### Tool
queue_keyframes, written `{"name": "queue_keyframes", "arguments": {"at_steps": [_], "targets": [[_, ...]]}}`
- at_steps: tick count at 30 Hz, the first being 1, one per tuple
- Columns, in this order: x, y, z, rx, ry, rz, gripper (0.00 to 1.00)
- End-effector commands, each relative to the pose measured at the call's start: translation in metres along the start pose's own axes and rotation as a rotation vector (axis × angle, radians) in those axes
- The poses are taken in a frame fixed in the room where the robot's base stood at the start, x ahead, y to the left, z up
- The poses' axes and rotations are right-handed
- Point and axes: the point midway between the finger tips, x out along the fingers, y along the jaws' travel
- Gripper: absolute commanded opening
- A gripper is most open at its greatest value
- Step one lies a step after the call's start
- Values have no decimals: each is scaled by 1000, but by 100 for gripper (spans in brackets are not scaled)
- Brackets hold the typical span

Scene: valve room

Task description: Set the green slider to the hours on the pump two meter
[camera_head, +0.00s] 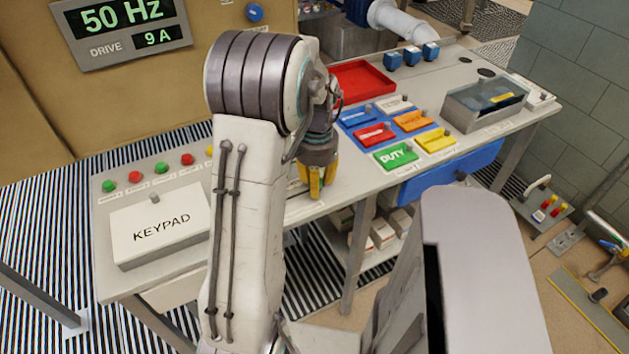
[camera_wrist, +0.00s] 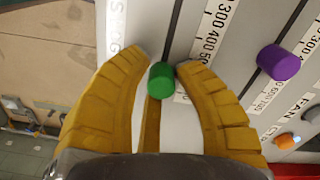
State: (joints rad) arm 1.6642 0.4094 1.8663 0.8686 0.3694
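The green slider (camera_wrist: 161,80) is a round green knob on a pale panel in the wrist view. Its narrow slot runs up and down past it. My gripper (camera_wrist: 163,66) has curved yellow fingers, with the tips close against both sides of the knob, apparently shut on it. A number scale (camera_wrist: 213,28) to the right reads 300, 400, 500 upward-left of a second slider. My right finger hides part of that scale near the knob. In the head view my gripper (camera_head: 316,182) is down at the bench front, and the green slider is hidden. I see no pump two meter.
A purple slider (camera_wrist: 279,62) and an orange knob (camera_wrist: 284,141) stand to the right of the green one. The head view shows a keypad box (camera_head: 157,222), coloured covers, including a green DUTY cover (camera_head: 395,156), a red tray (camera_head: 364,80) and a 50 Hz drive display (camera_head: 122,14).

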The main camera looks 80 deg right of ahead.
Motion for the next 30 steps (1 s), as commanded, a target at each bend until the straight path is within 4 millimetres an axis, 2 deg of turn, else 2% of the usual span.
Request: {"name": "queue_keyframes", "arguments": {"at_steps": [1,6,17,23,30], "targets": [[0,0,0,0,1,0,34],[-1,0,0,0,3,-1,49],[-6,-1,-1,0,6,-2,49],[-31,-1,-2,0,8,-3,49],[-72,-1,-2,0,9,-3,49]]}}
